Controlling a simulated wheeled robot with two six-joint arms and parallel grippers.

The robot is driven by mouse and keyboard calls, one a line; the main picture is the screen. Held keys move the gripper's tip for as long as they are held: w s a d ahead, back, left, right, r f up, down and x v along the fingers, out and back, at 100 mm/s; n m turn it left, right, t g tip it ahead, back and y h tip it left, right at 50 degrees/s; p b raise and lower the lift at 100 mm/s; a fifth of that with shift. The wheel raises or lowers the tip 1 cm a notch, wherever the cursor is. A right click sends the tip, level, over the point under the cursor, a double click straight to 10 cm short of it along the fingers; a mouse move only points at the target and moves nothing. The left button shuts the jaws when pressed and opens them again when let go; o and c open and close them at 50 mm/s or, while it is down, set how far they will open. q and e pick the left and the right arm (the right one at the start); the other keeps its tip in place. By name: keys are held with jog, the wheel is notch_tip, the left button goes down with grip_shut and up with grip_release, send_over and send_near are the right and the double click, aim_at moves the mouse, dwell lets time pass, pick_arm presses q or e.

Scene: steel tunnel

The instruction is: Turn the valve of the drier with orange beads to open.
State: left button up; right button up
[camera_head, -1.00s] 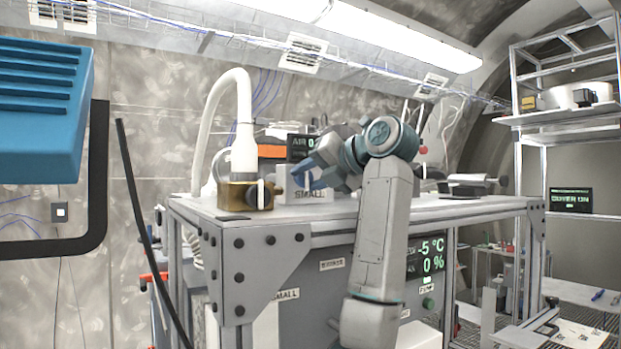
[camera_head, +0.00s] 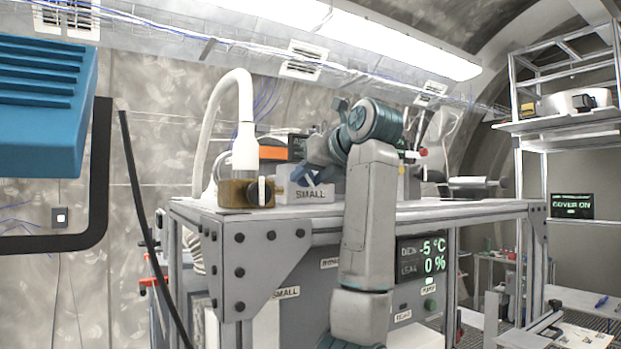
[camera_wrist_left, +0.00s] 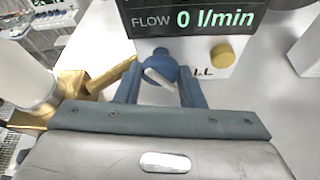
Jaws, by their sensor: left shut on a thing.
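My left gripper (camera_head: 312,174) is at the grey box marked SMALL (camera_head: 309,196) on the bench top. In the left wrist view, its two dark fingers (camera_wrist_left: 160,80) are on either side of a blue knob (camera_wrist_left: 160,60) with a pale lever, and they are shut on it. The knob's blue also shows beside the gripper in the head view (camera_head: 299,177). An orange band (camera_head: 272,153) shows behind the box; I cannot make out beads in it. The wrist view also shows a yellow knob (camera_wrist_left: 222,53) to the right of the blue one. My right gripper is not in view.
A brass block (camera_head: 238,195) with a white hose (camera_head: 243,120) stands left of the box. A FLOW 0 l/min display (camera_wrist_left: 190,20) is just beyond the knob. A blue ribbed body (camera_head: 45,110) fills the upper left. A shelf rack (camera_head: 560,125) stands right.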

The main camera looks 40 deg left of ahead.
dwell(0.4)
pick_arm(q)
jog(key=o, duration=0.7)
jog(key=shift+w+a+f, duration=0.1)
jog(key=shift+a, duration=0.05)
jog(key=shift+d, duration=0.2)
jog(key=b+v, duration=0.4)
jog(key=v, duration=0.6)
jog(key=shift+s+d, duration=0.15)
jog(key=shift+s, duration=0.05)
jog(key=shift+r, duration=0.2)
